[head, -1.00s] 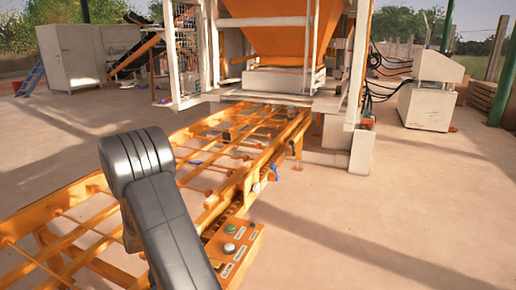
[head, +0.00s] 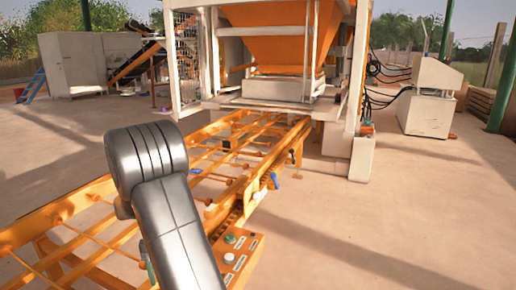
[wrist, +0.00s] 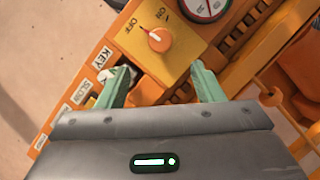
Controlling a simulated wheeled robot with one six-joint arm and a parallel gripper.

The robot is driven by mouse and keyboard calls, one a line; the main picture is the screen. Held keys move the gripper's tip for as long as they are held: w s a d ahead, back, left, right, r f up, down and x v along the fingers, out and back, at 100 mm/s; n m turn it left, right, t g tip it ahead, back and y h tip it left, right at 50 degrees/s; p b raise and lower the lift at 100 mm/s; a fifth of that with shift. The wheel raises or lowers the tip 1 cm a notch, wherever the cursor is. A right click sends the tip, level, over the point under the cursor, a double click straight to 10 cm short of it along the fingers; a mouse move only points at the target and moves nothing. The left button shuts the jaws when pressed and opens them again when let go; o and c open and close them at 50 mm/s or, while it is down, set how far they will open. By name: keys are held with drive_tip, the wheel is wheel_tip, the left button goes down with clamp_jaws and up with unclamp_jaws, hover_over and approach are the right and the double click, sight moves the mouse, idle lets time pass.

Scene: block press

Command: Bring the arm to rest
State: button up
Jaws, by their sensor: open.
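My gripper (wrist: 163,82) shows in the wrist view with its two pale green fingers spread apart and nothing held between them. It is over an orange control panel, close to a yellow switch box (wrist: 180,52). The box has a round knob (wrist: 158,39) with a red pointer and OFF and ON marks. The pointer lies nearer OFF. A small dark and white item by the KEY label is partly hidden by the left finger.
The orange control panel (head: 237,255) is beside the orange roller frame (head: 205,170), which runs to the white press with its orange hopper (head: 275,40). A grey-white console (head: 428,105) stands right. A round gauge (wrist: 205,4) is near the knob. Floor on the right is clear.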

drive_tip(key=b+x, duration=0.1)
drive_tip(key=x, duration=1.1)
drive_tip(key=shift+s+f, duration=0.1)
drive_tip(key=shift+f, duration=0.15)
drive_tip(key=shift+r+m, duration=0.1)
drive_tip(key=shift+m, duration=0.5)
drive_tip(key=m+y, duration=0.2)
drive_tip(key=m, duration=0.3)
drive_tip(key=shift+d+b, duration=0.15)
drive_tip(key=shift+b, duration=0.15)
drive_tip(key=m+y, duration=0.1)
drive_tip(key=m, duration=0.2)
drive_tip(key=shift+d+m+y+b, duration=0.1)
drive_tip(key=shift+m+y+b, duration=0.25)
drive_tip(key=shift+m+y, duration=0.05)
drive_tip(key=m+t+y+b, duration=0.1)
drive_tip(key=m, duration=0.3)
drive_tip(key=shift+d, duration=0.1)
drive_tip(key=shift+v, duration=1.3)
drive_tip(key=shift+p, duration=0.3)
